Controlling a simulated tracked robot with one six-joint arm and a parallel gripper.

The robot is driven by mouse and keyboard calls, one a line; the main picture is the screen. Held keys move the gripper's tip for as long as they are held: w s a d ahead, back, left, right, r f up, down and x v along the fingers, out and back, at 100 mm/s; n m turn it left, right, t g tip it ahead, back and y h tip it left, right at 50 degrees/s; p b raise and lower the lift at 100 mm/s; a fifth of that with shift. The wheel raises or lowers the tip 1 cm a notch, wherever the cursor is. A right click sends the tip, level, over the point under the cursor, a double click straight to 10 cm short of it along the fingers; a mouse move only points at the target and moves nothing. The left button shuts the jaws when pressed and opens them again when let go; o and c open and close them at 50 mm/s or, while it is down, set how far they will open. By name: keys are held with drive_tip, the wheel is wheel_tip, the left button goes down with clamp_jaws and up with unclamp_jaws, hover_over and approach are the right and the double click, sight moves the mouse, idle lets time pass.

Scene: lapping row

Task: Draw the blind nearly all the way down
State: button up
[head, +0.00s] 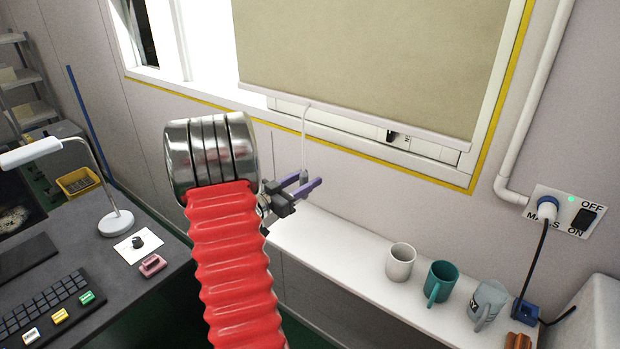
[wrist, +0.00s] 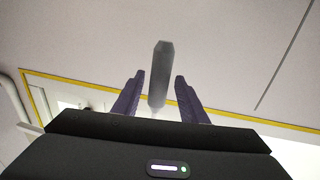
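The beige blind (head: 360,55) hangs over the window, its pale bottom bar (head: 370,120) a little above the lower frame. A white cord (head: 304,125) hangs from the bar and ends in a small grey pull (head: 304,175). My gripper (head: 311,182) is at the pull, below the blind. In the wrist view the grey pull (wrist: 160,75) stands between the two purple fingers of my gripper (wrist: 158,88), with a gap on each side. The fingers are open and not visibly touching it. The cord is mostly hidden in the wrist view.
A white ledge (head: 345,275) runs below the window, bearing a white mug (head: 400,262), a teal mug (head: 440,282) and a grey-blue mug (head: 488,302). A mains switch panel (head: 565,212) is on the right wall. A desk with a lamp (head: 115,220) and keyboard stands left.

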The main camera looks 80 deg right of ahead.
drive_tip(key=v, duration=1.1)
drive_tip(key=shift+w+d+f, duration=0.1)
drive_tip(key=shift+f, duration=0.05)
idle(0.3)
